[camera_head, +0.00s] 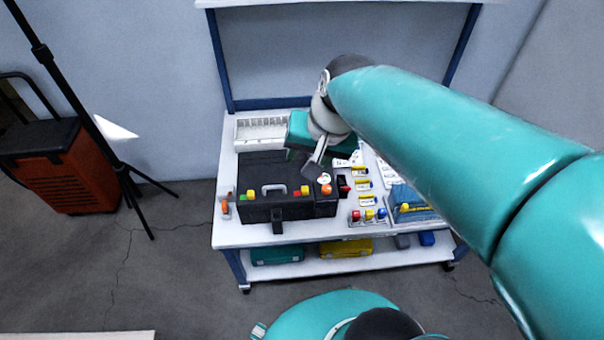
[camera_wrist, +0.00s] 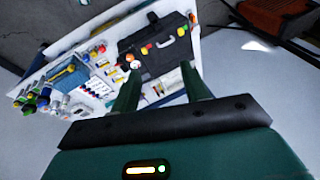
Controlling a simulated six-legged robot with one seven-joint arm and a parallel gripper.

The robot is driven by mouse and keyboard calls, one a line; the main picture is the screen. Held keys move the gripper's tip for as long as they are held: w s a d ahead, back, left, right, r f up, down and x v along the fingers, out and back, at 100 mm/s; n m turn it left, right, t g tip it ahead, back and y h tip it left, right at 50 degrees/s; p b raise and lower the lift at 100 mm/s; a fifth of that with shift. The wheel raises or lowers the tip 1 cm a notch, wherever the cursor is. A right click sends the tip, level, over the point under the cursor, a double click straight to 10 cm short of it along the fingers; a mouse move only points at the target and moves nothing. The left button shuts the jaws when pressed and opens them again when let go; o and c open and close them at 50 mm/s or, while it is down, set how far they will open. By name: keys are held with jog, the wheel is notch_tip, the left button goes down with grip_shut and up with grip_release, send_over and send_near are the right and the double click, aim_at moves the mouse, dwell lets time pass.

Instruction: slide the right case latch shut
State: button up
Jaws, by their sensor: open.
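The black case (camera_head: 262,172) lies on the white workbench, its lid looking closed. A grey handle (camera_head: 273,189) is near its front edge, with small coloured parts on both sides. The red and yellow parts right of the handle (camera_head: 301,193) look like the right latch; its position is too small to tell. The case also shows in the wrist view (camera_wrist: 158,57), with the handle (camera_wrist: 168,27) at its far side. My gripper (camera_head: 314,165) is open and empty above the case's right part. In the wrist view its two fingers (camera_wrist: 160,70) stand apart, pointing toward the case.
An orange knob (camera_head: 326,190) and a round white disc (camera_head: 324,179) are at the case's right end. Small coloured items (camera_head: 367,214) and a blue box (camera_head: 410,200) stand to the right. A white rack (camera_head: 260,131) is behind. A tripod (camera_head: 122,168) stands left.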

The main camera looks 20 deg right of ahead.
jog(key=w+d+f+m+g+y, duration=0.2)
jog(key=w+d+f+m, duration=0.3)
jog(key=w+f+m, duration=0.35)
jog(key=m, duration=0.8)
send_near(305, 188)
jog(key=shift+g+y, duration=0.3)
jog(key=shift+y, duration=0.1)
jog(key=x, duration=0.8)
jog(key=shift+w+d+f, duration=0.2)
jog(key=shift+w+f, duration=0.05)
jog(key=shift+f, duration=0.1)
jog(key=shift+c, duration=0.4)
